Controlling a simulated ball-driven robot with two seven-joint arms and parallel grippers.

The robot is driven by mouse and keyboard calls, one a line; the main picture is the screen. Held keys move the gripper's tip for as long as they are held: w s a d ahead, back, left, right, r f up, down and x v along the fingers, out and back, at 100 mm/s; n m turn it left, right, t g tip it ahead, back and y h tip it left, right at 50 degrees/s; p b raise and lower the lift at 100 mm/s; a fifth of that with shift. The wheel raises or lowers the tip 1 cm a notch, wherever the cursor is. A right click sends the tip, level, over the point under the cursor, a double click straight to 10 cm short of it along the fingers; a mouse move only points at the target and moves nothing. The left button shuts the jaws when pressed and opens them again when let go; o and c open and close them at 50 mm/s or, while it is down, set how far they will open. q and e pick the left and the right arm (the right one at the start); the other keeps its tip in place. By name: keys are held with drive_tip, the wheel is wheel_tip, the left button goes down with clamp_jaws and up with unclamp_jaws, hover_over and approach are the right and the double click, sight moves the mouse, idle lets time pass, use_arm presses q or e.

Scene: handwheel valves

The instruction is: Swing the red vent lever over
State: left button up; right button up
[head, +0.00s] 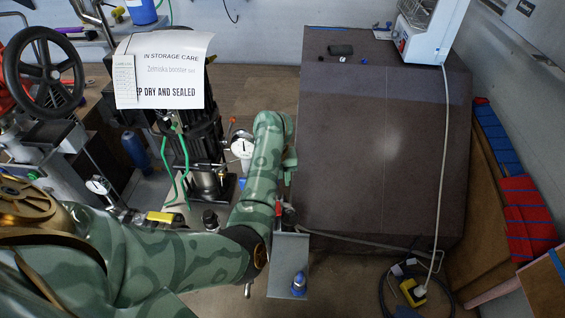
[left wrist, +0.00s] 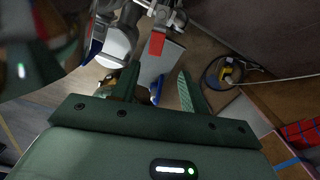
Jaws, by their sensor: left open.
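The red vent lever shows as a small red piece (head: 278,209) beside the upper edge of a grey plate (head: 287,262) in the head view. In the left wrist view a red flat handle (left wrist: 156,43) stands just beyond my fingertips, on silvery fittings. My left gripper (left wrist: 158,70) is open, with nothing visible held between its two green fingers. The red handle appears apart from both fingers, though depth is hard to judge. In the head view my left forearm and wrist hide most of the gripper. My right gripper is in neither view.
A large brown bench (head: 380,150) stands right of my arm. A pressure gauge (head: 242,147), black pump and paper sign (head: 165,75) are to its left, with a black handwheel (head: 45,70) farther left. A cable with a yellow plug (head: 413,291) lies on the floor.

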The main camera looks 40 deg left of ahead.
use_arm(q)
wheel_tip(320, 180, down, 4)
drive_tip(key=shift+s+f+b, duration=0.15)
drive_tip(key=shift+f+b, duration=0.05)
drive_tip(key=shift+b, duration=0.85)
drive_tip(key=shift+f+b, duration=0.45)
drive_tip(key=shift+f, duration=0.2)
wheel_tip(320, 180, down, 4)
drive_tip(key=b, duration=0.3)
drive_tip(key=shift+f, duration=0.1)
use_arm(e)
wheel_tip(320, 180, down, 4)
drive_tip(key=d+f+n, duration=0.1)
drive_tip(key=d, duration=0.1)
use_arm(q)
wheel_tip(320, 180, down, 3)
drive_tip(key=b, duration=0.2)
drive_tip(key=shift+f+b, duration=0.15)
drive_tip(key=shift+b, duration=0.2)
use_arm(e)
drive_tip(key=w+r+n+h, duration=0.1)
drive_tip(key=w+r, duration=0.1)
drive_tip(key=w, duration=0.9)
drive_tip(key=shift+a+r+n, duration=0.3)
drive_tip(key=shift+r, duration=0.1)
use_arm(q)
drive_tip(key=c, duration=0.8)
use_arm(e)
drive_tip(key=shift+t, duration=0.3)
